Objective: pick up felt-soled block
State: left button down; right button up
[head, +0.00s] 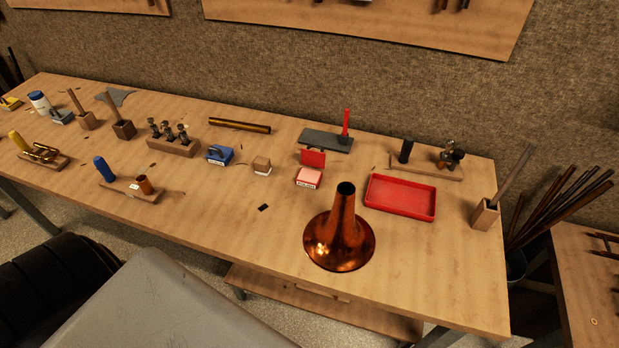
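A small wooden block with a pale layer under it, which looks like the felt-soled block (262,164), sits upright on the workbench (238,215) near its middle. It stands between a blue box and a red open box, apart from both. Nothing covers it. Neither of my grippers shows in the head view.
A blue box (219,155) is left of the block and a red open box (309,179) is right of it. A copper bell (340,235) stands near the front edge. A red tray (400,198) lies to the right. A small dark piece (263,208) lies in front on mostly clear wood.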

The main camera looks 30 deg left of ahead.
aim_at(262, 165)
jog(key=u, duration=1.35)
jog(key=j+z, duration=0.75)
jog(key=z, duration=0.2)
